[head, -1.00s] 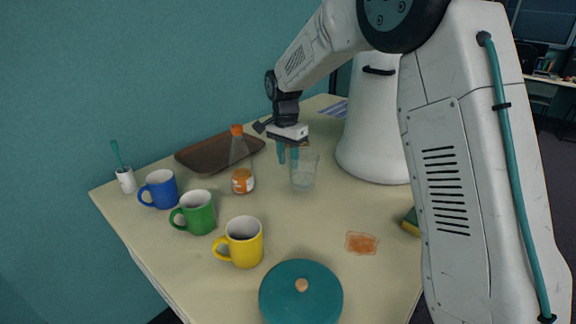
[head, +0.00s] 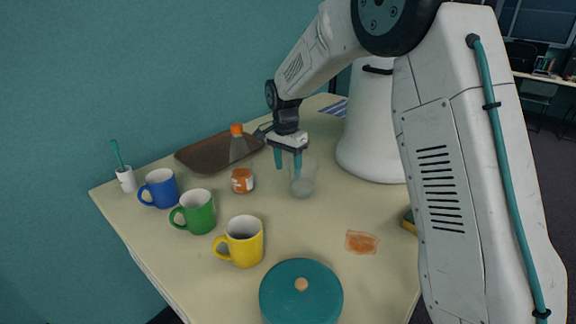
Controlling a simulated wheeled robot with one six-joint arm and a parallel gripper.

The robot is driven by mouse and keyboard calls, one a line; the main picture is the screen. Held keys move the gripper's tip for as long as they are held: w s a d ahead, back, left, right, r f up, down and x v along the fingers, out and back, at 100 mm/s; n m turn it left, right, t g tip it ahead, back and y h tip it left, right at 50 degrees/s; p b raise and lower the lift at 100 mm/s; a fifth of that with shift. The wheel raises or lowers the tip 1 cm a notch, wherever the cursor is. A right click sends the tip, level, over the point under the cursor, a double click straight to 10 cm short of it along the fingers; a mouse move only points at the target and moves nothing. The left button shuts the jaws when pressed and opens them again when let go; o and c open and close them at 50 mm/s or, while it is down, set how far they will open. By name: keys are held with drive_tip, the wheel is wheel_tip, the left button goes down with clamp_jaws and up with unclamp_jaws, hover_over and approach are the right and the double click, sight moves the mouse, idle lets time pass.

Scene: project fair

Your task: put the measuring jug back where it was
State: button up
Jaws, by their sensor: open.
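The measuring jug (head: 304,181) is a clear, see-through vessel standing upright on the table, right of the bottle and left of the large white bin-like body. My gripper (head: 288,160) has two teal fingers pointing down. It is open, just above and at the left side of the jug's rim. One finger overlaps the jug in the picture; I cannot tell whether it touches or reaches inside it. The jug's handle and markings are too faint to make out.
Blue (head: 162,188), green (head: 198,211) and yellow (head: 243,243) mugs stand at left. A teal lid (head: 300,297), an orange stain (head: 361,242) and a sponge (head: 409,222) lie in front.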

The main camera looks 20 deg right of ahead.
drive_tip(key=r, duration=1)
drive_tip(key=shift+w+a+r, duration=0.2)
drive_tip(key=shift+w+r, duration=0.1)
drive_tip(key=shift+r, duration=0.75)
drive_tip(key=s+d+r+n, duration=0.2)
drive_tip(key=s, duration=0.6)
drive_tip(key=s+d+r+n+t, duration=0.1)
drive_tip(key=s+r+n, duration=0.15)
drive_tip(key=s, duration=0.45)
drive_tip(key=s+d+r+n, duration=0.1)
drive_tip(key=s+d+r, duration=0.15)
drive_tip(key=s, duration=0.55)
drive_tip(key=s+f+n, duration=0.3)
drive_tip(key=s, duration=0.6)
drive_tip(key=s+f+n+t, duration=0.1)
drive_tip(key=s+f+n, duration=0.2)
drive_tip(key=s, duration=0.7)
drive_tip(key=shift+d+f, duration=0.2)
drive_tip(key=shift+d, duration=0.25)
